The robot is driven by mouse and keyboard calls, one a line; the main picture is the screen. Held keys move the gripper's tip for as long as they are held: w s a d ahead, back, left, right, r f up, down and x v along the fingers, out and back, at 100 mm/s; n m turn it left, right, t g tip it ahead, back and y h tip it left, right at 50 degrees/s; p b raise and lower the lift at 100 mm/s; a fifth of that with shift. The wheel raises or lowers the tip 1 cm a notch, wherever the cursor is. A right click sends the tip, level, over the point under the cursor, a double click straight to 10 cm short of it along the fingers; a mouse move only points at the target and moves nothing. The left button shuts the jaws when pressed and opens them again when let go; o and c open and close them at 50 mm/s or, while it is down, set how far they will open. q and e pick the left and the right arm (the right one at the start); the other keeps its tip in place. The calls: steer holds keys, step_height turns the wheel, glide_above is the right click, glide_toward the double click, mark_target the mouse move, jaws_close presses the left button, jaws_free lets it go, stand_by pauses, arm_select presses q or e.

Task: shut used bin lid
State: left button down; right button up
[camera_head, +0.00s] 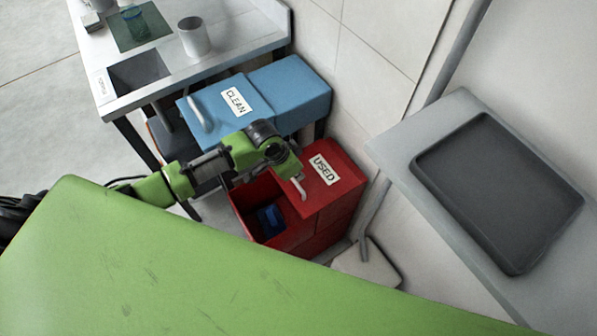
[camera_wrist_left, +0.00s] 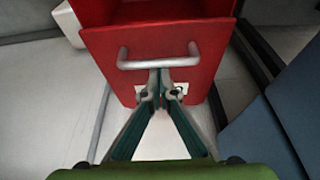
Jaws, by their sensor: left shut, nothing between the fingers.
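The red used bin (camera_head: 270,238) stands beyond the green surface, with a white USED label (camera_head: 323,168) on its rear top. Its front part is open, and a blue object (camera_head: 269,217) lies inside. The lid's pale grey handle (camera_head: 299,187) shows near the label; the lid's exact angle is hard to tell. My left gripper (camera_head: 286,162) is over the bin close to this handle. In the left wrist view its fingers (camera_wrist_left: 158,85) are shut and empty, just below the handle bar (camera_wrist_left: 157,63), in front of the red panel (camera_wrist_left: 200,67). Contact cannot be told.
A blue bin marked CLEAN (camera_head: 290,90) stands beside the used bin, its top covered. A white table (camera_head: 235,30) with a cup (camera_head: 194,38) is behind left. A grey shelf (camera_head: 400,150) with a dark tray (camera_head: 495,190) is at right. The green surface (camera_head: 170,270) fills the foreground.

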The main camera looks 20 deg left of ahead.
arm_select(q)
steer(key=s+a+p, duration=0.9)
steer(key=s+a, duration=0.1)
steer(key=s, duration=0.3)
steer(key=shift+s+a+f, duration=0.1)
steer(key=shift+a, duration=0.05)
